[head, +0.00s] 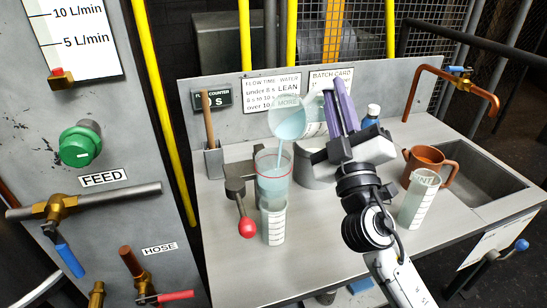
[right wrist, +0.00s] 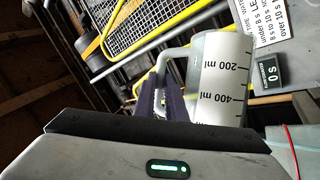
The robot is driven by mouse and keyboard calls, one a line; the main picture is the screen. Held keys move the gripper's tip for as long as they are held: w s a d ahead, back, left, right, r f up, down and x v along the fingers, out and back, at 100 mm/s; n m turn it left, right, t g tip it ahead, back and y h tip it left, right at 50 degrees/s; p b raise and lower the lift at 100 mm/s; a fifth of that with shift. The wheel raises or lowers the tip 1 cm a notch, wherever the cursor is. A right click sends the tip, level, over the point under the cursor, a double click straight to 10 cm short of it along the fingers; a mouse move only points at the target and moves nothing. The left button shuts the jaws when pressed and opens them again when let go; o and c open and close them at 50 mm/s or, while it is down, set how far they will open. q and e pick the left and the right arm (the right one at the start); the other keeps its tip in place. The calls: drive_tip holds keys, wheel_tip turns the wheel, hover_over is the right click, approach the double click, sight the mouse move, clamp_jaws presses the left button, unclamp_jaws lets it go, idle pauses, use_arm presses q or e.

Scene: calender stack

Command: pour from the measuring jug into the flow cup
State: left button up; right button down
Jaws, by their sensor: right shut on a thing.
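The clear measuring jug (head: 290,122) is tilted to the left above the flow cup. It holds pale blue liquid, and a stream falls from its lip into the cup. My right gripper (head: 335,112) is shut on the jug's handle; the right wrist view shows the jug (right wrist: 222,82) with its 200 ml and 400 ml marks beside the purple fingers (right wrist: 165,98). The transparent flow cup (head: 273,180) has a red rim and holds blue liquid. My left gripper is not in view.
A red-knobbed lever (head: 246,227) is at the cup's left. A grey holder (head: 213,160) with a wooden-handled tool stands behind. The counter reads 0 s (right wrist: 270,72).

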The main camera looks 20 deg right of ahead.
drive_tip(key=shift+s+a+r+n+t+y+b, duration=0.35)
drive_tip(key=shift+a+n+b, duration=0.25)
drive_tip(key=shift+b, duration=0.2)
idle(0.8)
drive_tip(key=shift+s+a+r+n+t+b, duration=0.2)
drive_tip(key=shift+a+n+t+b, duration=0.15)
drive_tip(key=shift+n+b, duration=0.1)
idle(0.5)
drive_tip(key=shift+s+a+r+y, duration=0.1)
drive_tip(key=shift+y, duration=0.25)
idle(0.4)
